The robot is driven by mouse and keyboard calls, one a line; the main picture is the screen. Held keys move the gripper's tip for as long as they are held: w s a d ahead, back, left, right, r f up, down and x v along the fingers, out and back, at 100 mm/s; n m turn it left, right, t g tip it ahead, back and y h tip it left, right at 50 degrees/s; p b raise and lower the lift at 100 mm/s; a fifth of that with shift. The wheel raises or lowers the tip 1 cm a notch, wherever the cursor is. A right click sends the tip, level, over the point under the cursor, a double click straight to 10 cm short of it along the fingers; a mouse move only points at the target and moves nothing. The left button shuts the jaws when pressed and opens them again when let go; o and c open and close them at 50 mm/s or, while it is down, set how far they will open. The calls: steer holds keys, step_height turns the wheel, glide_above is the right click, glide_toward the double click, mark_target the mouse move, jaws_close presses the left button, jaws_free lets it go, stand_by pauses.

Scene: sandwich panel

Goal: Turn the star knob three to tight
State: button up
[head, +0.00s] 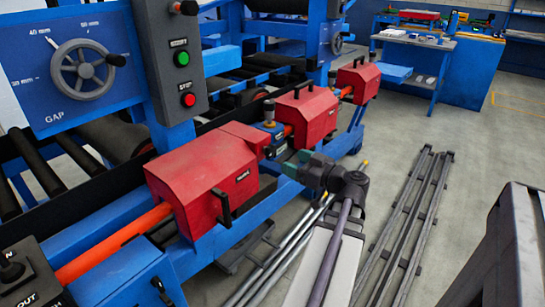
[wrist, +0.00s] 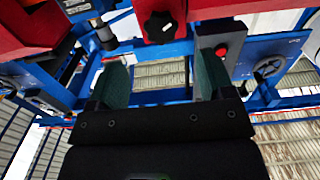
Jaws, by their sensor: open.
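A black star knob (wrist: 160,27) shows at the top centre of the wrist view, on a red block. I cannot read a number on it, so I cannot tell whether it is knob three. My gripper (wrist: 161,80) has two green fingers spread apart, with nothing between them. The knob is ahead of the gap between the fingers in the picture, apart from them. In the head view my gripper (head: 312,170) is beside the front of the machine, between the red housings. No star knob is clearly visible there; my gripper may hide it.
Red guards with black handles, a near one (head: 205,180), a middle one (head: 312,112) and a far one (head: 358,80), line the blue frame. A control box (head: 178,55) and a handwheel (head: 83,68) are at left. Grey rails (head: 405,225) lie on the floor at right.

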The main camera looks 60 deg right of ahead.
mark_target(272, 152)
steer(key=w, duration=0.8)
steer(key=shift+w+d, duration=0.15)
steer(key=shift+w, duration=0.1)
steer(key=c, duration=0.9)
